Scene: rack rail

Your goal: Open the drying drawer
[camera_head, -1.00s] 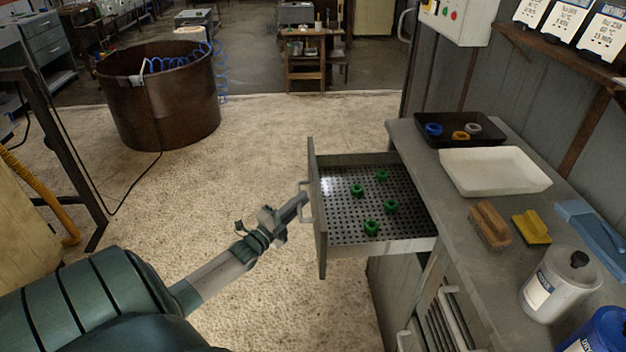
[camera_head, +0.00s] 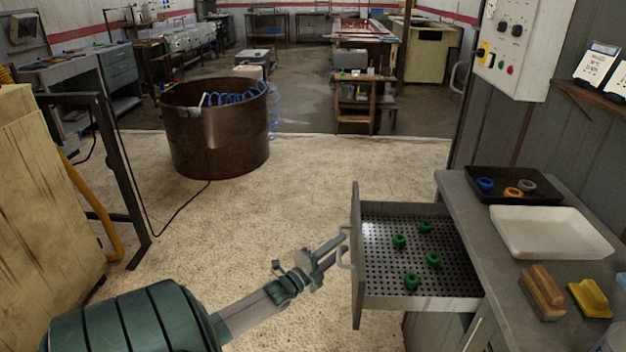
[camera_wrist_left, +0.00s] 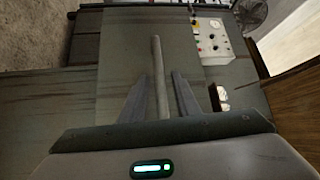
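The drying drawer (camera_head: 405,300) is pulled out from under the counter, with its perforated floor showing. Several green rings (camera_head: 433,259) lie in it. Its pale bar handle (camera_head: 344,248) is on the front panel (camera_head: 357,270). My left gripper (camera_head: 336,248) is at the handle, its two fingers parted. In the left wrist view the handle bar (camera_wrist_left: 158,80) runs between the open fingers of my left gripper (camera_wrist_left: 159,78), with gaps on both sides. My right gripper is not in view.
The grey counter (camera_head: 480,235) holds a black tray (camera_head: 500,172) with rings, a white tray (camera_head: 545,235), a brown brush (camera_head: 541,292) and a yellow brush (camera_head: 590,299). A brown tub (camera_head: 218,135) stands beyond. The floor (camera_head: 320,180) left of the drawer is clear.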

